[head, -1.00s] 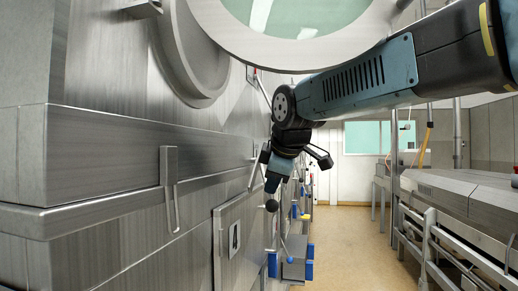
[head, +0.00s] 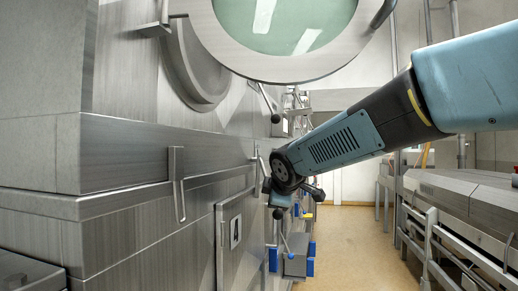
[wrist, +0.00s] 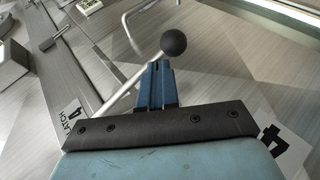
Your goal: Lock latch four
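Latch four's lever is a thin metal rod with a black ball knob (wrist: 173,40), seen in the wrist view. A "LATCH 4" label (wrist: 72,120) is at lower left, and a large "4" (wrist: 272,142) is at lower right. My gripper (wrist: 158,66) has its blue fingers together, with only a thin slot between them. The fingertips are at the rod, just below the knob; the rod slants down-left past them. I cannot tell whether they touch it.
A round glass door (head: 285,35) hangs open above my arm. A steel panel with a "4" plate (head: 236,232) is at lower centre. Blue-and-grey fittings (head: 294,262) stick out from the wall. A railing (head: 432,235) lines the right; the tan floor between is clear.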

